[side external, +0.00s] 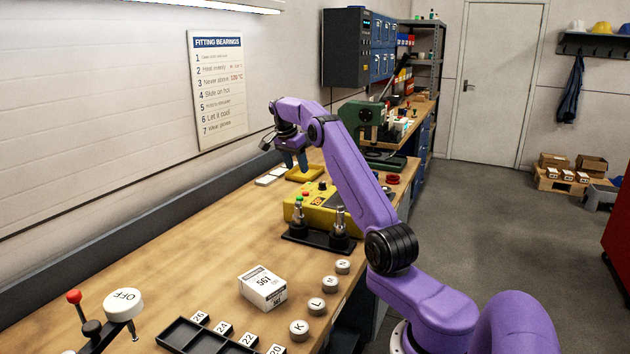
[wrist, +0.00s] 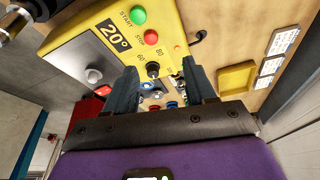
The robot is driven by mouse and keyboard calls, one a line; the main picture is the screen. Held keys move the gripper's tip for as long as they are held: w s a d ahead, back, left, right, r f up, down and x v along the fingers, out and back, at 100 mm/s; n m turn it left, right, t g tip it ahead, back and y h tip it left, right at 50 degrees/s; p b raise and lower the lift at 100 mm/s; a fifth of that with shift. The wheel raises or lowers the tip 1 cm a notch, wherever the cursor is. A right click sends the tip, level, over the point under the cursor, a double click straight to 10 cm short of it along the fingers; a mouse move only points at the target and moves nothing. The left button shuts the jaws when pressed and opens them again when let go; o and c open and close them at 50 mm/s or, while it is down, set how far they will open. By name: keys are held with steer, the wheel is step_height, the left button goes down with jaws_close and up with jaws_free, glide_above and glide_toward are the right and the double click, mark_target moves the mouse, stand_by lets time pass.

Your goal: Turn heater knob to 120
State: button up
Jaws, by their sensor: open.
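The heater is a yellow box (side external: 325,208) on the bench; its yellow panel (wrist: 72,37) fills the upper left of the wrist view. The panel has a green START button (wrist: 137,15), a red STOP button (wrist: 151,37) and a black plate reading 20° (wrist: 114,36). The black heater knob (wrist: 152,70) has marks 60 and 80 near it; where it points is too small to tell. My gripper (wrist: 157,72) is open, with the knob showing between its fingers; contact cannot be told. In the side view my gripper (side external: 290,160) is above the bench, behind the heater.
A yellow tray (wrist: 237,76) and white cards (wrist: 270,66) lie beside the heater. Metal posts on a black base (side external: 318,240) stand in front of it. A white box (side external: 263,288) and several round lettered pieces (side external: 299,330) sit nearer. The bench's left middle is clear.

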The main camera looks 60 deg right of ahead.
steer(key=s+d+r+n+t, duration=0.3)
steer(key=s+r+n, duration=0.4)
steer(key=s+n, duration=0.1)
glide_toward(322, 183)
steer(key=shift+n+h, duration=0.3)
steer(key=x, duration=0.8)
steer(key=shift+f, duration=0.4)
steer(key=c, duration=1)
